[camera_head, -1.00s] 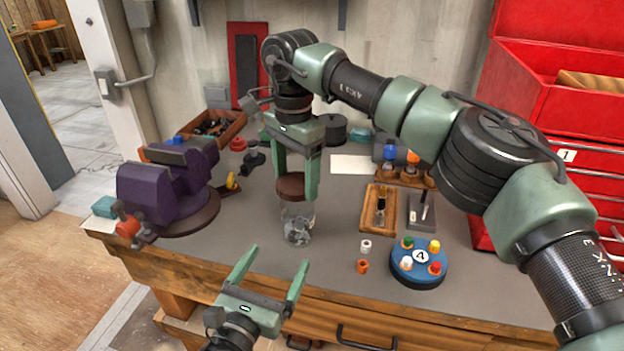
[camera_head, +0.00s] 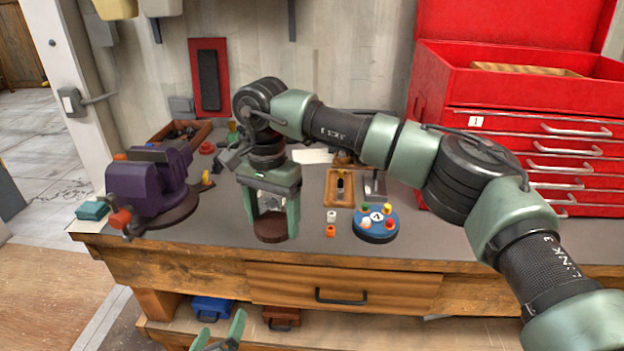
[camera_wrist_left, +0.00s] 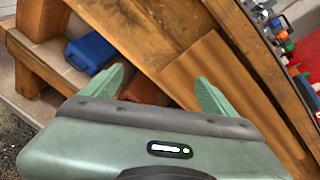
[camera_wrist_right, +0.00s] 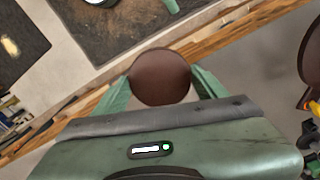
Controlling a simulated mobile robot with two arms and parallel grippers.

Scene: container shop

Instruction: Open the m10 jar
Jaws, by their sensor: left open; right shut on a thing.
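A dark brown round lid (camera_head: 277,233) is held between the fingertips of my right gripper (camera_head: 271,222), near the bench's front edge. The lid also fills the gap between the fingers in the right wrist view (camera_wrist_right: 160,77). Part of the clear jar (camera_head: 268,199), with grey contents, shows between the fingers above and behind the lid. Most of the jar is hidden, and no m10 mark is readable. My left gripper (camera_head: 220,334) is low in front of the bench, partly cut off. In the left wrist view its fingers (camera_wrist_left: 160,85) are apart and empty.
A purple vise (camera_head: 150,185) stands on the left of the bench. A white and an orange small piece (camera_head: 331,231), a blue round holder (camera_head: 376,232) and wooden trays (camera_head: 340,188) are right of the lid. A red tool chest (camera_head: 520,130) stands at back right.

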